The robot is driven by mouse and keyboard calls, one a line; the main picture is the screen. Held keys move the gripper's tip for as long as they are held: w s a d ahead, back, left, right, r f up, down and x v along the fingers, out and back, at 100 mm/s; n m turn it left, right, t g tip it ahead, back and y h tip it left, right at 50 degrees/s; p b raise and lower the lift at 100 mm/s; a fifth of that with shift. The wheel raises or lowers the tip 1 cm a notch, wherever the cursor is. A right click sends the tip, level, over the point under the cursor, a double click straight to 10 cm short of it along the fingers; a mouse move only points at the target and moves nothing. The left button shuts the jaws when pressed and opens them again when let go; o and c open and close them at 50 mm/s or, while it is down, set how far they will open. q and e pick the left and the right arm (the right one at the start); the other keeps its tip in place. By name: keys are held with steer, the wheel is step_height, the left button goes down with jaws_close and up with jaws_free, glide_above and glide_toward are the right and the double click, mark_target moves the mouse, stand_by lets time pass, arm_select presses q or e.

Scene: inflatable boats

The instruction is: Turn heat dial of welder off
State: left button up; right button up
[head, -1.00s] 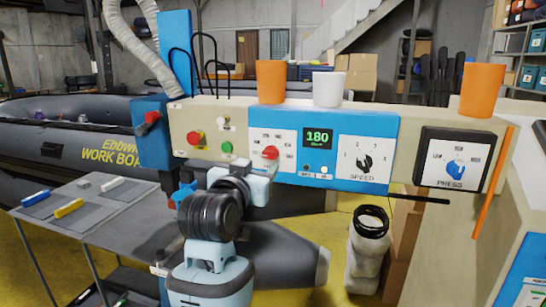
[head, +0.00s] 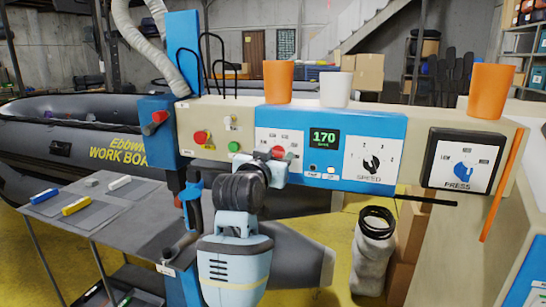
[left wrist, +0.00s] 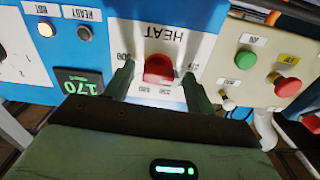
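The welder's panel (head: 264,115) carries the red heat dial (head: 278,152) on a white plate. The dial is partly hidden behind my left gripper (head: 275,165). In the left wrist view the plate reads HEAT upside down, and the red dial (left wrist: 159,68) sits between the two fingers of my left gripper (left wrist: 156,82). The fingers are apart, one on each side of the dial, with a small gap showing on both sides. The display (head: 324,138) reads 170; it also shows in the left wrist view (left wrist: 80,86). My right gripper is not in view.
A red button (head: 201,137) and a green button (head: 234,147) are left of the heat plate. The SPEED dial (head: 372,164) and PRESS dial (head: 464,172) are to the right. Cups stand on top. A grey table (head: 125,215) with small tools is at the left.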

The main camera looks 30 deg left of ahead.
arm_select(q)
steer(key=c, duration=0.8)
steer(key=shift+n, duration=1.6)
steer(key=o, duration=1)
steer(key=shift+c, duration=0.2)
steer(key=v, duration=0.7)
steer(key=shift+s, duration=0.4)
steer(key=shift+d, duration=0.1)
